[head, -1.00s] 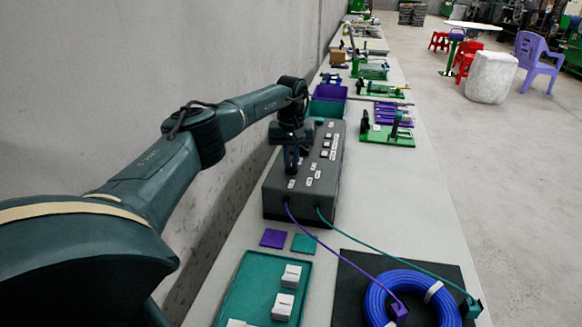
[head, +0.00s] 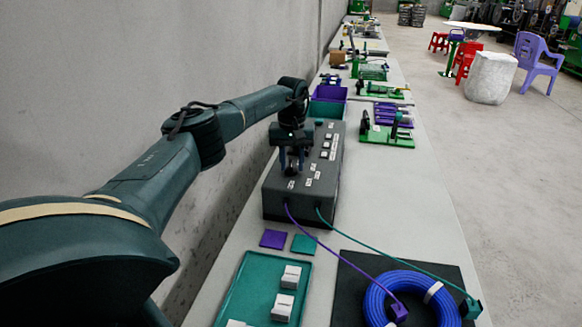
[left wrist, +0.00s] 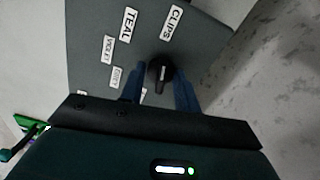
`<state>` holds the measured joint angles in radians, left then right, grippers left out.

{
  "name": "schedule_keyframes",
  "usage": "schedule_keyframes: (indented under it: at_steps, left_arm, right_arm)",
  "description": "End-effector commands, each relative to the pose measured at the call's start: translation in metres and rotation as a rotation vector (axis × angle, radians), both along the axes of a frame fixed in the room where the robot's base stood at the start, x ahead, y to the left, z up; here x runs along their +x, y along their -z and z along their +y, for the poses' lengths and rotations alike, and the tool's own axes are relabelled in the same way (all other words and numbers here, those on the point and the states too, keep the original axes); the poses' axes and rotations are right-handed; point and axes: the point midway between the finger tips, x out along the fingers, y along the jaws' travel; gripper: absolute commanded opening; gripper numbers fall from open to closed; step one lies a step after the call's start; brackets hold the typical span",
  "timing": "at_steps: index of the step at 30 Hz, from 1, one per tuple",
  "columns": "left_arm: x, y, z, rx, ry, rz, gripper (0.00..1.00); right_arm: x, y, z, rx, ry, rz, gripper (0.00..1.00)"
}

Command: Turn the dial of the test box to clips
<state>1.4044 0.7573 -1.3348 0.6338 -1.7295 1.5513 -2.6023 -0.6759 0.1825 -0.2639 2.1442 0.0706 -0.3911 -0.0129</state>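The dark grey test box (head: 325,190) stands on the bench in the head view. Its black dial (left wrist: 160,72) shows in the left wrist view, with a pale mark on it; which label it points to is hard to tell. The CLIPS label (left wrist: 172,22) lies above the dial there, and the TEAL label (left wrist: 128,25) is up and left. My left gripper (head: 292,168) is over the near left part of the box top, pointing down. Its two blue fingers stand apart on either side of the dial, with gaps visible. My right gripper is not in view.
A violet cable and a teal cable run from the box front to clips by a blue cable coil (head: 374,297) on a black mat. A teal tray (head: 252,280) with white blocks is in front. A wall runs along the left.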

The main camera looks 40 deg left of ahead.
Motion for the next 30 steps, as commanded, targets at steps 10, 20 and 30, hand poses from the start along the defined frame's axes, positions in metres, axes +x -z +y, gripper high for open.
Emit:
schedule_keyframes:
  at_steps: [10,20,30]
  left_arm:
    - [0.0,0.0,0.001,0.002,-0.002,0.0,0.33]
    - [0.0,-0.025,0.001,0.002,-0.002,-0.002,0.33]
    - [0.0,-0.06,0.001,0.002,-0.002,-0.002,0.33]
  right_arm:
    - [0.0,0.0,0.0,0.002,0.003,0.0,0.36]
    - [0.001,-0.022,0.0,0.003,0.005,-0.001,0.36]
    - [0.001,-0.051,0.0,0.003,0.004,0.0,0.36]
